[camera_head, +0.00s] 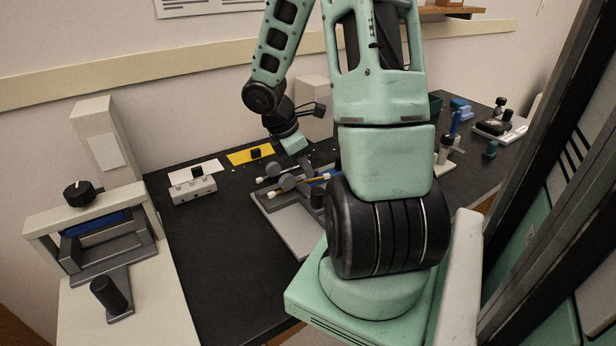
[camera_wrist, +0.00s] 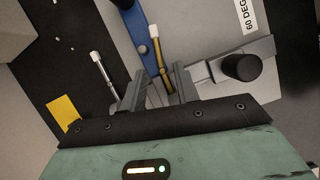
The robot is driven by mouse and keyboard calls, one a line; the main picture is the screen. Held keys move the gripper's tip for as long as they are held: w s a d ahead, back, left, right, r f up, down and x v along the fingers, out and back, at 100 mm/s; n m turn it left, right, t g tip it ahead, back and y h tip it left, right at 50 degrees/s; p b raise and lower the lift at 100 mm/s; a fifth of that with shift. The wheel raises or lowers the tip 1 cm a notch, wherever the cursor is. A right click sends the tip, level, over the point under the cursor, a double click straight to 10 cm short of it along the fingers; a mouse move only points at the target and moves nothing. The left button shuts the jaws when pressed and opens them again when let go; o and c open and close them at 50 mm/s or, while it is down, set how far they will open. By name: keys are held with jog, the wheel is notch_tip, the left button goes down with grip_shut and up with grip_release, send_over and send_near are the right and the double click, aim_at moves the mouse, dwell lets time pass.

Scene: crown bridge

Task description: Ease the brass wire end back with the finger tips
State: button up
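The brass wire (camera_wrist: 162,60) has a white end cap (camera_wrist: 153,31) and runs down between my finger tips in the wrist view. My gripper (camera_wrist: 158,84) is open, with one finger on each side of the wire. I cannot tell whether either finger touches it; the right finger looks closer. A grey wire (camera_wrist: 104,73) with a white cap lies left of my left finger. In the head view my gripper (camera_head: 303,158) is low over the fixture, and the brass wire (camera_head: 296,187) shows below it. The wire's far part is hidden behind my arm.
A blue bar (camera_wrist: 139,32) runs close beside the brass wire. A dark round knob (camera_wrist: 243,67) stands right of the fingers. A yellow card (camera_head: 251,155) and a grey block (camera_head: 193,190) lie on the black bench.

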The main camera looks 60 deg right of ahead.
aim_at(312, 179)
jog(key=shift+b+x, duration=0.35)
jog(key=shift+x, duration=1.3)
grip_shut()
jog(key=shift+n, duration=0.4)
grip_release()
jog(key=p+v, duration=0.4)
jog(key=v, duration=1.3)
jog(key=shift+s+a+r+p, duration=0.15)
jog(key=shift+s+r+p, duration=0.1)
jog(key=shift+p, duration=0.15)
